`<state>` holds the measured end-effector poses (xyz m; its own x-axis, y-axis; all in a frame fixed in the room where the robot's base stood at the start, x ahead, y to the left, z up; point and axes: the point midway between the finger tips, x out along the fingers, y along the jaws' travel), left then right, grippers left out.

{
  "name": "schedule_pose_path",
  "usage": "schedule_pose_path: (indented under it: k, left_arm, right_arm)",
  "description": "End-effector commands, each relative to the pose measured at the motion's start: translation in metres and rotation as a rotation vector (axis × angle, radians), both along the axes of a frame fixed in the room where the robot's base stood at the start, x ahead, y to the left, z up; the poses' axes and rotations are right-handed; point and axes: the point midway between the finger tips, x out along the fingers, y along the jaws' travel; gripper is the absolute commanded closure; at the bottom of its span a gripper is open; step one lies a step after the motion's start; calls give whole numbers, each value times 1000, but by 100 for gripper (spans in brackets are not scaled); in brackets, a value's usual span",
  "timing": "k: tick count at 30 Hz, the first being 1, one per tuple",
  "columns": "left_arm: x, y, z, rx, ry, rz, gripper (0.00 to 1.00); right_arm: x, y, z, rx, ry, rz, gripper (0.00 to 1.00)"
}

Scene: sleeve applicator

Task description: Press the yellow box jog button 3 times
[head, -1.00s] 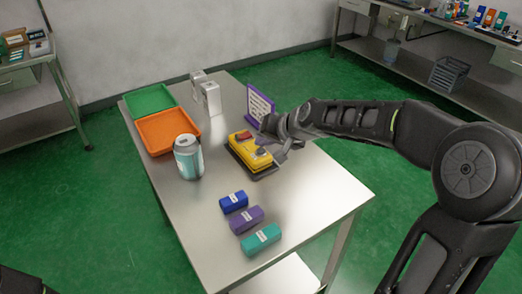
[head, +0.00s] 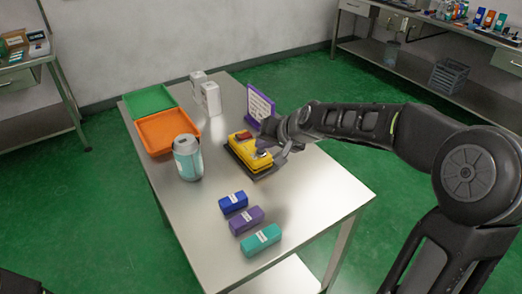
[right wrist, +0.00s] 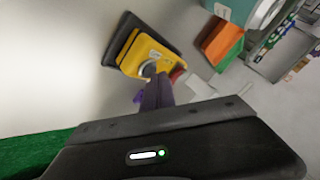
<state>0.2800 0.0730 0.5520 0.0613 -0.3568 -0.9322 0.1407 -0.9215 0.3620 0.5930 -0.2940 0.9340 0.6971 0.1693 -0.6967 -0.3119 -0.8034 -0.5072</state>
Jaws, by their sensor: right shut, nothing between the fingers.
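The yellow box (head: 247,150) sits on a dark base near the middle of the metal table. It has a red part at its far end and a grey round button (right wrist: 148,68) at its near end. My right gripper (head: 264,154) is shut and empty, with its fingertips at the box's near right end, by the grey button. In the right wrist view the shut fingers (right wrist: 160,82) overlap the box's edge beside that button. They partly hide it, so I cannot tell whether they touch it or whether it is pressed. My left gripper is not in view.
A can (head: 187,158) stands left of the box, near the orange tray (head: 153,150) and green tray (head: 150,101). A purple-framed sign (head: 260,104) stands behind the box. Blue (head: 233,202), purple (head: 246,221) and teal (head: 261,240) blocks lie in front. The right front tabletop is clear.

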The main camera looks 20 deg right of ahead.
Motion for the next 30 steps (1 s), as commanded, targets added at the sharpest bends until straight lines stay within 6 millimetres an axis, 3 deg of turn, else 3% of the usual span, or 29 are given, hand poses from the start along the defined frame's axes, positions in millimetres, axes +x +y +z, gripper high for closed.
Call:
schedule_pose_path:
  k: [18, 30]
  left_arm:
    - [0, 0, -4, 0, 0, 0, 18]
    - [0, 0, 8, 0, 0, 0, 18]
  right_arm:
    - [0, 0, -4, 0, 1, 1, 100]
    - [0, 0, 12, 0, 0, 0, 100]
